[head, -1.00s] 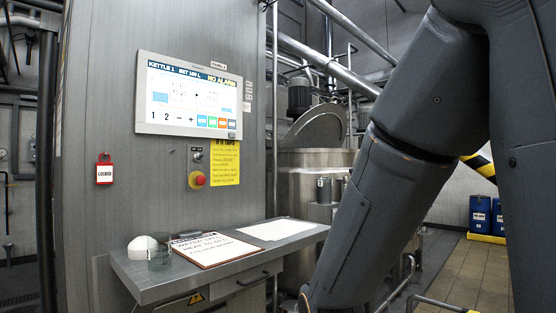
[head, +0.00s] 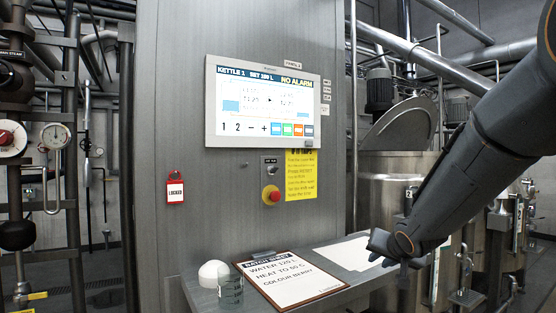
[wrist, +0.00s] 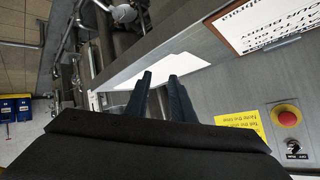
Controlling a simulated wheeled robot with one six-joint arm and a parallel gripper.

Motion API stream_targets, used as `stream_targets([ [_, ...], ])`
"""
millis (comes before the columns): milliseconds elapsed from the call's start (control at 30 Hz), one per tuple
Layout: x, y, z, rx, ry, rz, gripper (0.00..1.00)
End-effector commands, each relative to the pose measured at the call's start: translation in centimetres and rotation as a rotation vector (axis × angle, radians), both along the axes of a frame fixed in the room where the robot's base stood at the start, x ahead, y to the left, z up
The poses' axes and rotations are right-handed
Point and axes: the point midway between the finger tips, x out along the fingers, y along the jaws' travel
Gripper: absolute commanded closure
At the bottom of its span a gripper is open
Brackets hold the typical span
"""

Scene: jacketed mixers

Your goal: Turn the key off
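The key switch (head: 270,160) is a small dark switch with a label plate on the grey cabinet, below the screen and above the red button. In the wrist view the switch (wrist: 292,147) shows at lower right, with a small label whose words are hard to read. Its exact turn position is too small to tell. My gripper (wrist: 160,82) has two dark fingers standing apart with nothing between them. In the head view my gripper (head: 385,258) is low, right of the switch and near the shelf, apart from the switch.
A red emergency button on yellow (head: 271,195) sits just below the switch, with a yellow notice (head: 301,175) beside it. The shelf holds a batch sheet clipboard (head: 283,277), a white dome (head: 213,272) and a glass beaker (head: 231,290). A red lock tag (head: 175,190) hangs left. Steel kettles stand right.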

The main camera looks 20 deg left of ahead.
Motion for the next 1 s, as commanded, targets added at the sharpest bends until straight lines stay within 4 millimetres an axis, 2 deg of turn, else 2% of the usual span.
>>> stream_targets([
  [33,2.1,4.0,4.0,0.074,-0.073,0.044,0.78],
  [100,4.2,9.3,8.8,0.197,-0.162,0.108,0.78],
  [200,5.4,16.3,14.7,0.357,-0.246,0.218,0.78],
  [300,5.1,21.8,19.0,0.485,-0.286,0.320,0.78],
  [400,4.4,25.3,21.7,0.568,-0.299,0.395,0.78],
  [500,4.0,27.1,23.0,0.611,-0.302,0.435,0.78],
  [633,4.3,28.2,23.3,0.625,-0.302,0.447,0.78],
  [1000,7.5,31.7,23.2,0.621,-0.302,0.443,0.78],
])
